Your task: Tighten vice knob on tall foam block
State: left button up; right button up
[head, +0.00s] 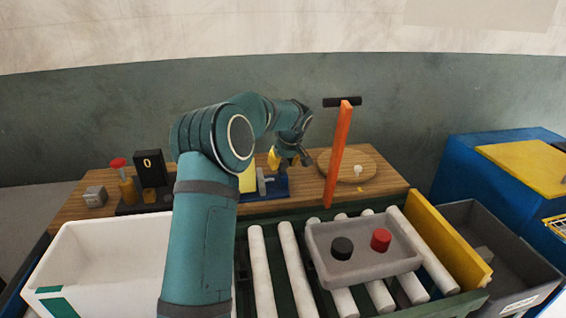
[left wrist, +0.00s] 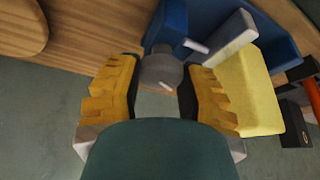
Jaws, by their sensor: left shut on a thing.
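The vice (head: 277,190) is blue with a pale grey jaw (head: 261,181), on the wooden table. The yellow foam block (head: 247,181) stands against the jaw and is partly hidden behind my left arm. In the left wrist view the block (left wrist: 250,92), the jaw (left wrist: 232,37) and the blue vice body (left wrist: 172,25) show close up. The round grey vice knob (left wrist: 161,71) sits between the yellow fingers of my left gripper (left wrist: 161,92). In the head view the left gripper (head: 287,160) is at the right end of the vice, shut on the knob. My right gripper is not in view.
An orange upright bar (head: 339,150) with a black crosspiece stands just right of the gripper. A round wooden board (head: 345,172) lies behind it. In front are rollers (head: 259,265), a grey tray (head: 365,268) with black and red knobs, and a white bin (head: 105,255).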

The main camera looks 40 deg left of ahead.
pick_arm(q)
jog(key=shift+m, duration=0.3)
jog(key=m+t+h+p, duration=0.1)
jog(key=m, duration=0.2)
jog(key=shift+s+m+p, duration=0.1)
jog(key=shift+m+p, duration=0.2)
jog(key=shift+p, duration=0.1)
jog(key=m+h+p, duration=0.1)
jog(key=m+p, duration=0.1)
jog(key=m, duration=0.1)
jog(key=m+t+h+p, duration=0.1)
jog(key=m+p, duration=0.1)
jog(key=m, duration=0.1)
jog(key=shift+a, duration=0.1)
jog(key=m+h+p, duration=0.1)
jog(key=m+p, duration=0.1)
jog(key=m, duration=0.1)
jog(key=shift+t, duration=0.3)
jog(key=m+h+p, duration=0.1)
jog(key=m, duration=0.1)
jog(key=shift+m, duration=0.4)
jog(key=m+h+p, duration=0.1)
jog(key=m, duration=0.2)
jog(key=shift+f, duration=0.15)
jog(key=shift+m+g+h+p, duration=0.45)
jog(key=shift+m+g+h, duration=0.2)
jog(key=shift+m, duration=0.95)
jog(key=shift+f, duration=0.1)
